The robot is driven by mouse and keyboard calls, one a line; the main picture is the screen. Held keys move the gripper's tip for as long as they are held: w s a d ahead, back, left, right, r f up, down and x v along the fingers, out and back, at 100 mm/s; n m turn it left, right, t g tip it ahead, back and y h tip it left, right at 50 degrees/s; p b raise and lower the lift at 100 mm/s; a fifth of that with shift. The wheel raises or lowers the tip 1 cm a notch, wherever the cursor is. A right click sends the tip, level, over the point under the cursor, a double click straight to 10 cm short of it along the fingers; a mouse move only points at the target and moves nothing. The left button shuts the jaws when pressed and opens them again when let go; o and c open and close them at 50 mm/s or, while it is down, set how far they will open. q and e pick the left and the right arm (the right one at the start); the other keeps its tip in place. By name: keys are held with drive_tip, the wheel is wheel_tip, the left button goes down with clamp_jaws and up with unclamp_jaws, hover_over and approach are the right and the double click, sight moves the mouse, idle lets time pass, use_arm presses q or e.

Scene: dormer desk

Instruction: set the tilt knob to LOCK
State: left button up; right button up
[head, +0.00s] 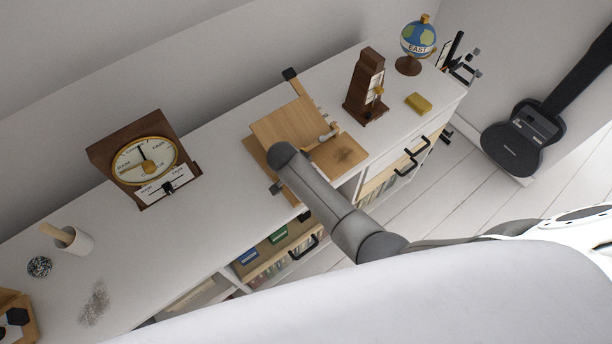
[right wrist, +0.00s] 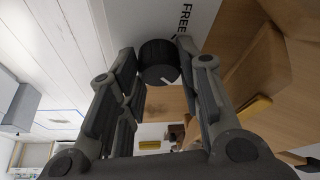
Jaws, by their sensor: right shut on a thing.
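The black tilt knob (right wrist: 158,62) shows in the right wrist view, with a short white mark near its lower edge. The word FREE (right wrist: 185,20) is printed on a white plate above it and to its right; no LOCK label is visible. My right gripper (right wrist: 166,66) is shut on the knob, with a finger at each side. In the head view, my right arm reaches over the wooden tilting stand (head: 283,122), and its wrist hides the knob and most of the gripper. My left gripper is not in view.
A wooden barometer (head: 110,165) stands to the left on the white cabinet top (head: 222,160). A dark wooden metronome-like box (head: 357,95), a yellow block (head: 418,103) and a globe (head: 418,38) stand to the right. Drawers with black handles are below.

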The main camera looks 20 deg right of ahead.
drive_tip(key=shift+m, duration=0.6)
drive_tip(key=shift+w, duration=0.1)
drive_tip(key=o, duration=1)
drive_tip(key=shift+o, duration=0.2)
